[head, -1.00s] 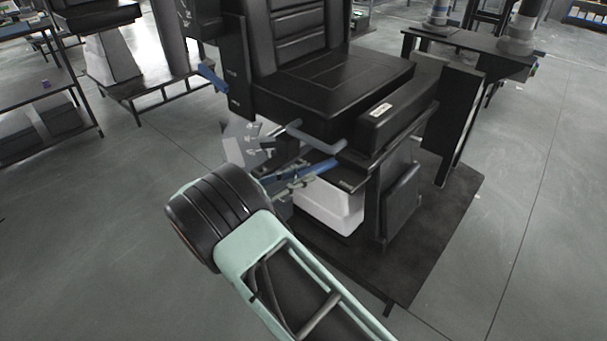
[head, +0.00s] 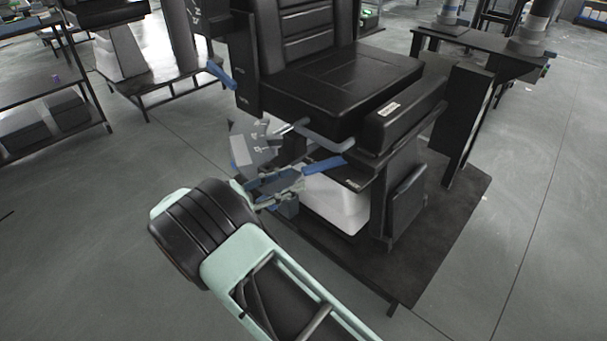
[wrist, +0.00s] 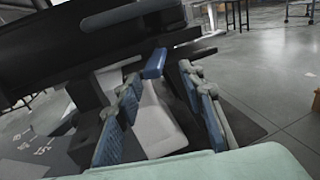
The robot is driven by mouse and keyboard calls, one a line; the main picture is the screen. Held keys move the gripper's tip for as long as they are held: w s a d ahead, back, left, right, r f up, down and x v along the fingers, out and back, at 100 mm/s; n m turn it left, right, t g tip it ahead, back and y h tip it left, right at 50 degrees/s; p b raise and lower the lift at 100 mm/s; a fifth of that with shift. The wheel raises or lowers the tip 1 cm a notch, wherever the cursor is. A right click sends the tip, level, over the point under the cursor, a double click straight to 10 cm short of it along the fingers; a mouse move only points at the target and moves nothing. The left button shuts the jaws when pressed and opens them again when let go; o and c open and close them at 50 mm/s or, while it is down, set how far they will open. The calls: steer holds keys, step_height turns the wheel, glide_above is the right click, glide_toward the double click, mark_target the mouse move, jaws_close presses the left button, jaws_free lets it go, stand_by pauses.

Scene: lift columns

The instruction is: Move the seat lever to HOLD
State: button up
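A blue lever (head: 325,164) sticks out under the front of the black seat (head: 340,80), beside a white box-shaped base. In the wrist view the blue lever (wrist: 155,63) shows between and just beyond my fingertips. My gripper (head: 298,180) is just left of the lever in the head view. In the wrist view my gripper (wrist: 160,72) is open, its two blue-padded fingers apart with nothing between the pads. A grey plate (head: 252,148) with white markings stands left of the lever; its words are too small to read.
A grey-blue bar handle (head: 325,137) sits just above the lever. Another blue lever (head: 222,74) is at the seat's left side. A black side panel (head: 405,200) stands right of the white base (head: 335,200). Open floor (head: 90,240) lies to the left.

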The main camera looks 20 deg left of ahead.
steer(key=v, duration=0.6)
steer(key=shift+s+a, duration=0.1)
stand_by(0.6)
